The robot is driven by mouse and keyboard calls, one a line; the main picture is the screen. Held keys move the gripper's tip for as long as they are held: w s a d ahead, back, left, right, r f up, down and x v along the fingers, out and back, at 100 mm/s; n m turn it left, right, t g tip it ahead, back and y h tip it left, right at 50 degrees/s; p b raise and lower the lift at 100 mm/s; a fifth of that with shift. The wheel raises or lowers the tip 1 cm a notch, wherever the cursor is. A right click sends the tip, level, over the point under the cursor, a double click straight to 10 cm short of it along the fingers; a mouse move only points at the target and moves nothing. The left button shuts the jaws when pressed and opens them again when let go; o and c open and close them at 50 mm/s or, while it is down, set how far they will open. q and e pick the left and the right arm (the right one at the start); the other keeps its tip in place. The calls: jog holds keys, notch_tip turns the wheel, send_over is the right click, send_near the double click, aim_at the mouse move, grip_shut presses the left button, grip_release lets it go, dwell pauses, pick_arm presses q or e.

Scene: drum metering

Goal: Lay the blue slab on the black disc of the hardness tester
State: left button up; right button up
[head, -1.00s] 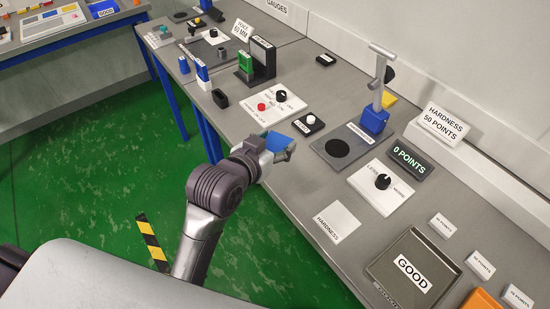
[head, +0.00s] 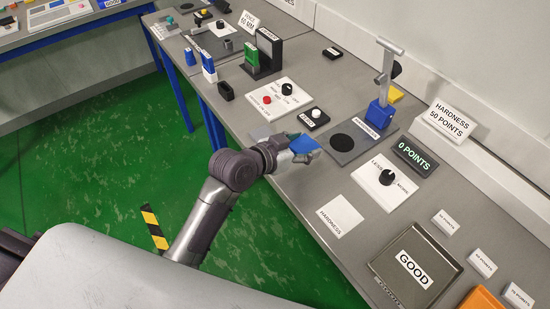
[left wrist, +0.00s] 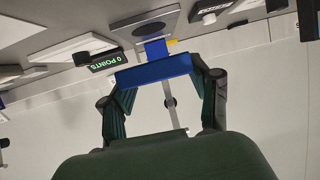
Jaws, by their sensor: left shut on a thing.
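The blue slab (head: 304,144) is held in my left gripper (head: 290,152), above the table just left of the hardness tester. In the left wrist view the slab (left wrist: 153,70) lies between the two fingers (left wrist: 160,90), which are shut on it. The black disc (head: 342,142) lies flat on the tester's grey plate (head: 350,156), bare in the head view. The tester's blue body (head: 379,115) and grey post stand behind the disc. The slab is left of the disc and apart from it. My right gripper is not in view.
A display reading 0 POINTS (head: 415,156) and a white knob panel (head: 384,184) lie right of the tester. A GOOD tray (head: 452,268) is at the front right. A small white-button box (head: 314,118) and a red-button panel (head: 281,97) lie behind the gripper.

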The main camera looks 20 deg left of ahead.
pick_arm(q)
jog(key=a+f, duration=0.1)
jog(key=a, duration=0.1)
jog(key=a+f, duration=0.1)
jog(key=a, duration=0.1)
jog(key=a+f, duration=0.2)
jog(key=a, duration=0.1)
jog(key=shift+s, duration=0.2)
notch_tip(320, 180, down, 4)
jog(key=shift+r+p, duration=0.2)
jog(key=shift+p, duration=0.15)
jog(key=shift+f, duration=0.1)
jog(key=shift+f, duration=0.15)
jog(key=o, duration=1.2)
jog(key=shift+c, duration=0.2)
